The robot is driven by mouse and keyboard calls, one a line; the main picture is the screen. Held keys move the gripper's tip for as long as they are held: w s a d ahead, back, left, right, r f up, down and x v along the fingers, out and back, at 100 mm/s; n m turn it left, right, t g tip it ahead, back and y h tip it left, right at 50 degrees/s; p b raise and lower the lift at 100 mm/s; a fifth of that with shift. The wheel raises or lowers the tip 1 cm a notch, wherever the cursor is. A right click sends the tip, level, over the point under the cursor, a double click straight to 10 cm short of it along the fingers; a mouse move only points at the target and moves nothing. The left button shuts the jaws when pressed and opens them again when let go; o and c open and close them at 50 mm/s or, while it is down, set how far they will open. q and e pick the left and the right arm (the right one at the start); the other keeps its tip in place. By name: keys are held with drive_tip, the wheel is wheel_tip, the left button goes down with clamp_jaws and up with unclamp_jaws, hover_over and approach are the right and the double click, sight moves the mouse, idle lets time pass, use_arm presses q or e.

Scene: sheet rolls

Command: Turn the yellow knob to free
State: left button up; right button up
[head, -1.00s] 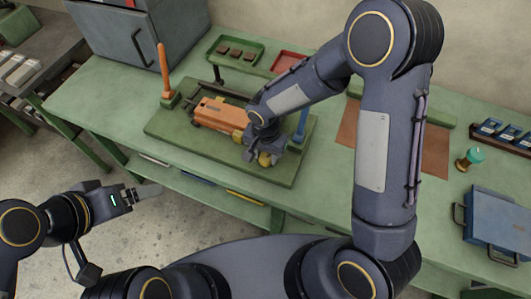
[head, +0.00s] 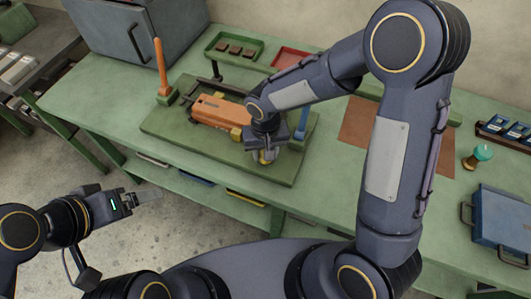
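A second yellow part (head: 237,132) shows at the right end of the orange block (head: 220,111). My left gripper (head: 148,196) is away from the bench at the lower left, with nothing seen in it; its finger gap cannot be made out.
An orange lever (head: 161,68) stands upright at the machine's left, and a blue post (head: 301,125) at its right. Green (head: 222,58) and red (head: 291,58) trays lie behind. A brown mat (head: 358,125), a teal-topped stamp (head: 480,155) and a blue case (head: 500,222) are to the right.

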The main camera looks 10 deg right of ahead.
drive_tip(key=n+b, duration=0.1)
drive_tip(key=n, duration=0.4)
drive_tip(key=shift+n, duration=0.3)
drive_tip(key=n, duration=0.5)
drive_tip(key=shift+n+b, duration=0.3)
drive_tip(key=shift+b, duration=0.1)
drive_tip(key=o, duration=1)
wheel_tip(320, 180, up, 8)
drive_tip(key=shift+f, duration=0.1)
